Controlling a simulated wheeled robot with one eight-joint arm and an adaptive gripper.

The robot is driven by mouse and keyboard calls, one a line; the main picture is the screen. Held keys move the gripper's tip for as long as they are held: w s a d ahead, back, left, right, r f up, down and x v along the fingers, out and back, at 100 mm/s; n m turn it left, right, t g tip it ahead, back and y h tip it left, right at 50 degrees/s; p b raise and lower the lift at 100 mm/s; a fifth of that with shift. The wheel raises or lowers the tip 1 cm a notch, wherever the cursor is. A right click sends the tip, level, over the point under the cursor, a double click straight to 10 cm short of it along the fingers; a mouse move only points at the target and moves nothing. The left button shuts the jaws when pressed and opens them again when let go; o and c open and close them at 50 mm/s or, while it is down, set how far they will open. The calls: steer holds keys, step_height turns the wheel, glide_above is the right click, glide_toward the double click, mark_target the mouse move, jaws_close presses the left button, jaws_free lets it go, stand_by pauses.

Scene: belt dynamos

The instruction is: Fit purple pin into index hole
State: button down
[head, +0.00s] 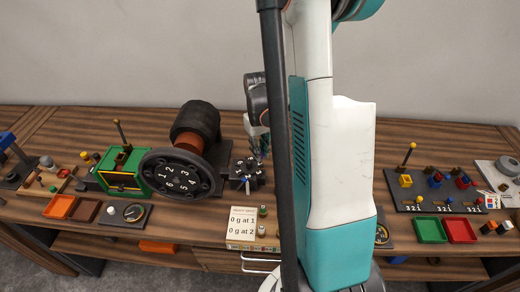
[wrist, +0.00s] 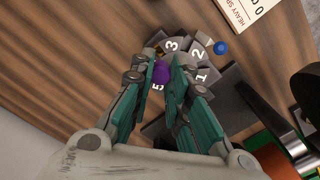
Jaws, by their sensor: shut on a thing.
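My gripper (wrist: 160,68) is shut on the purple pin (wrist: 161,73), which shows between the teal fingertips in the wrist view. The pin is over or against a dark block with numbered grey faces (wrist: 200,76), close to the 5 and 3; I cannot tell whether it touches or enters a hole. In the head view the numbered block (head: 246,182) sits right of a black wheel marked 1 to 6 (head: 178,174). My gripper is mostly hidden there behind my arm. I cannot make out the index hole.
A blue ball (wrist: 221,48) sticks out beside the numbered block. A green box with a lever (head: 122,170) stands left of the wheel. Red and green trays (head: 461,230) lie at the right.

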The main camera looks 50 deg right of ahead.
steer(key=shift+f+b, duration=0.85)
steer(key=shift+f, duration=0.4)
steer(key=shift+f+b, duration=1.35)
steer(key=shift+b, duration=0.45)
stand_by(1.0)
steer(key=shift+r, duration=0.2)
steer(key=shift+r+p, duration=0.7)
steer(key=shift+r, duration=0.2)
steer(key=shift+b, duration=0.45)
stand_by(1.4)
steer(key=shift+f+b, duration=0.75)
steer(key=shift+f, duration=0.2)
